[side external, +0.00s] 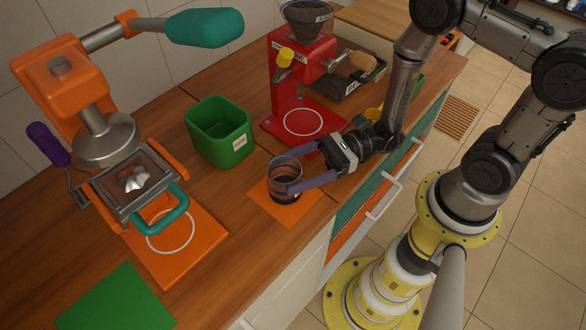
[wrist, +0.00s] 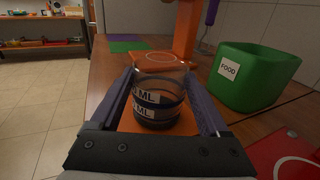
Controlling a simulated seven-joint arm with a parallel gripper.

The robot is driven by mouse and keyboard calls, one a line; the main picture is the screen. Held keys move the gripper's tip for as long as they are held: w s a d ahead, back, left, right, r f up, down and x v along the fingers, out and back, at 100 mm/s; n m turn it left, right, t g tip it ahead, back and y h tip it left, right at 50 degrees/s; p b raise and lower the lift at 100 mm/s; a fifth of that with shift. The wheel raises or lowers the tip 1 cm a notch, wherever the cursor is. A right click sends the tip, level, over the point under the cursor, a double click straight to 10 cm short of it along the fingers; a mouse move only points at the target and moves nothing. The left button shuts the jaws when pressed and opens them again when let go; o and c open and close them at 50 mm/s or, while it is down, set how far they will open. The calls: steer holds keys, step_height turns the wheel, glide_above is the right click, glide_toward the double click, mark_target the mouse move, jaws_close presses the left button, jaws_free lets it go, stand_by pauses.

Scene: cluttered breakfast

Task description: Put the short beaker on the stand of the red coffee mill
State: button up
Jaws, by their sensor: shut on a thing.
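The short beaker (side external: 284,180) is clear with dark bands and stands at the orange mat near the counter's front edge. My gripper (side external: 285,186) is shut on it, one finger on each side. In the wrist view the beaker (wrist: 157,98) is upright between the fingers, with "ML" on its bands. I cannot tell whether its base touches the mat. The red coffee mill (side external: 303,72) stands behind and to the right. Its red stand (side external: 322,141) carries a white ring and looks empty. The stand also shows at the lower right of the wrist view (wrist: 272,152).
A green "FOOD" bin (side external: 219,133) stands left of the mill. An orange press (side external: 160,245) with a teal handle is at the left. The orange mat (side external: 268,204) lies under the beaker. A green mat (side external: 115,300) lies at the front left. A dark box (side external: 352,80) is beyond the mill.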

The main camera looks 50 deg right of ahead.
steer(key=shift+f, duration=0.15)
steer(key=o, duration=1.3)
steer(key=shift+c, duration=0.2)
